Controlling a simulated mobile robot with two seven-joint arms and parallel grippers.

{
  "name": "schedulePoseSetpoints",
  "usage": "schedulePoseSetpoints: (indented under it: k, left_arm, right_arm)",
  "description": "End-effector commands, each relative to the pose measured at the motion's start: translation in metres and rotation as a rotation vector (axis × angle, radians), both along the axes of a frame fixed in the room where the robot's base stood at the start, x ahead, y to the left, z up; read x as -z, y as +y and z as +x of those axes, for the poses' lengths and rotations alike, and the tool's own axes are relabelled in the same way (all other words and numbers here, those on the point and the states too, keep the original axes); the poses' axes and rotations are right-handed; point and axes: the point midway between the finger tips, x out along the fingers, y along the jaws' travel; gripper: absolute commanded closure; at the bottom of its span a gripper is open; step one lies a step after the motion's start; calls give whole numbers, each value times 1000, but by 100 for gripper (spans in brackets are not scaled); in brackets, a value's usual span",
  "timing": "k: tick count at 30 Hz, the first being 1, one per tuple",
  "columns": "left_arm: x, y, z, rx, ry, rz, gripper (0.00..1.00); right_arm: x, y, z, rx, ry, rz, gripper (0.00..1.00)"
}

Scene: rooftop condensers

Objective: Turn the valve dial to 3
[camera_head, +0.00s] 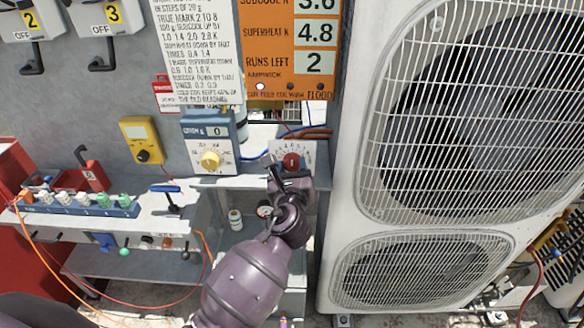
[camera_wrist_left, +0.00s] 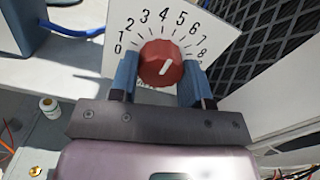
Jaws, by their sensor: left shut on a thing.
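In the head view the red knob (camera_head: 291,161) shows just above my left gripper (camera_head: 287,180), which partly covers the plate. My right gripper is not in view.
A large white condenser unit (camera_head: 345,200) stands close at the right. A yellow meter (camera_head: 142,140) hangs further left. A blue rack (camera_head: 80,208) with several fittings lies on the shelf.

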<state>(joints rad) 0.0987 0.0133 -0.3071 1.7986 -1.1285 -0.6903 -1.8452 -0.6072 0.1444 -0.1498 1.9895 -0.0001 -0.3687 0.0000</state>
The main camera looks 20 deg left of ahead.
Motion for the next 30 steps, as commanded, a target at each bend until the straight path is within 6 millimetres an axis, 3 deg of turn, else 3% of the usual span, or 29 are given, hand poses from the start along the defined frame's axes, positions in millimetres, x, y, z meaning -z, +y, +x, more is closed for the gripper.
schedulePoseSetpoints:
  k: [11,30]
  left_arm:
    - [0,0,0,0,-35,-123,80]
    - [1,0,0,-2,-162,-570,80]
  right_arm:
    - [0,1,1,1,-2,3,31]
    - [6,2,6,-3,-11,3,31]
